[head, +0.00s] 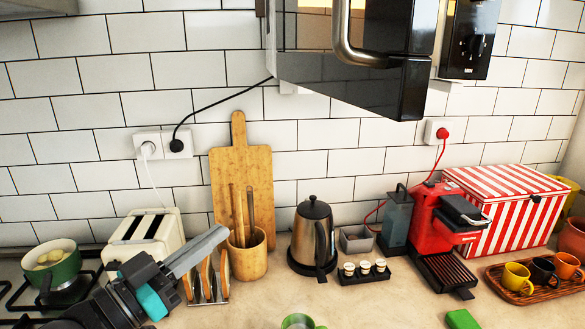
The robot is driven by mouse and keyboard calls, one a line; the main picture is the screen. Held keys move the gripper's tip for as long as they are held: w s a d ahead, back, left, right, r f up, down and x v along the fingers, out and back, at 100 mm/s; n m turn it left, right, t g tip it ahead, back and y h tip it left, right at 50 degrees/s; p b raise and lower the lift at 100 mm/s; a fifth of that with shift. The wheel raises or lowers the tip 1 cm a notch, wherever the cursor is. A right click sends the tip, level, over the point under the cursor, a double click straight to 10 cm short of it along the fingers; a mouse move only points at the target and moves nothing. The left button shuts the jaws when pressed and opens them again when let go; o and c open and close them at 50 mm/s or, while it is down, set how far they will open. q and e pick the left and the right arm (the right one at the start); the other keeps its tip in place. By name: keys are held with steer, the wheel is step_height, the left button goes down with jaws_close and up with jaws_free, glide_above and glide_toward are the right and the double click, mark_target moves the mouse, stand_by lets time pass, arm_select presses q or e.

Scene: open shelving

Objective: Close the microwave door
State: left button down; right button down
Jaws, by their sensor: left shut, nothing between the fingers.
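The microwave (305,75) hangs at the top of the head view, cut off by the upper edge. Its dark door (408,92) carries a curved metal handle (345,50) and appears to stand out in front of the control panel (470,42), partly open; how far is hard to tell. My left gripper (222,234) reaches in from the lower left, shut and empty, its grey fingers pointing up and right. It is well below and left of the door, not touching it, in front of the toaster and wooden utensil cup. My right gripper is not in view.
On the counter stand a toaster (145,232), a utensil cup (248,256), a cutting board (240,180), a kettle (313,235), a red coffee machine (435,220), a striped box (510,205) and a cup tray (535,290). The space between the gripper and the microwave looks mostly clear.

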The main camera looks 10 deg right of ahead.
arm_select(q)
steer(key=s+a+r+m+g+h+p, duration=0.2)
steer(key=s+r+m+g+h, duration=0.7)
steer(key=s+r+g, duration=0.65)
steer(key=w+d+r+t+p, duration=0.1)
steer(key=d+r+p, duration=0.1)
steer(key=d+r, duration=0.2)
steer(key=w+d+r+t+p, duration=0.1)
steer(key=d+r, duration=0.3)
steer(key=d, duration=0.5)
steer(key=shift+w+r+t+p, duration=0.15)
steer(key=shift+w+t+p, duration=0.05)
steer(key=shift+t+p, duration=0.55)
steer(key=shift+d, duration=0.1)
